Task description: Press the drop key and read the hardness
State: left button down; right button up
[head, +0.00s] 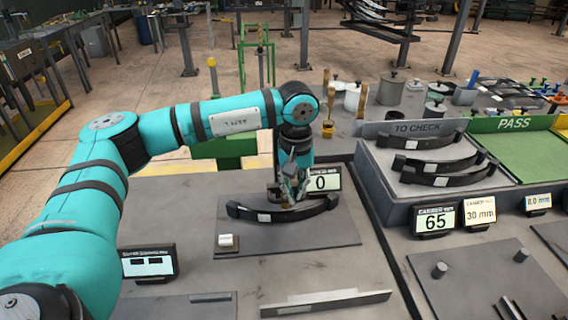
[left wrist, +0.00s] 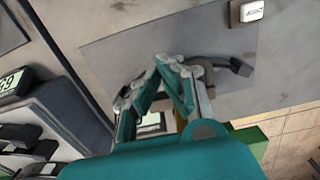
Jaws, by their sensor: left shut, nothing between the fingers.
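A dark curved leaf spring (head: 240,211) lies on a grey plate (head: 300,238) in the head view. My left gripper (head: 289,200) is shut and empty, pointing down over the spring's middle. I cannot tell whether it touches the spring or something in front of it. A small display (head: 325,182) behind it shows 0, its left part hidden by the gripper. A white key (head: 227,242) sits at the plate's left front, apart from the gripper. In the left wrist view, the shut fingers (left wrist: 166,62) cover part of the spring (left wrist: 235,66), and the white key (left wrist: 247,11) is beyond. What looks like my right gripper's tip (head: 509,308) shows at the bottom edge.
A TO CHECK tray (head: 374,161) with several springs stands at right, next to a green PASS tray (head: 545,150). Displays read 65 (head: 434,219) and 30 mm (head: 480,213). A dark-framed display (head: 148,263) and a grey bar (head: 326,304) are in front.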

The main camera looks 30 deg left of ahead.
aim_at(225, 240)
jog(key=k, duration=2)
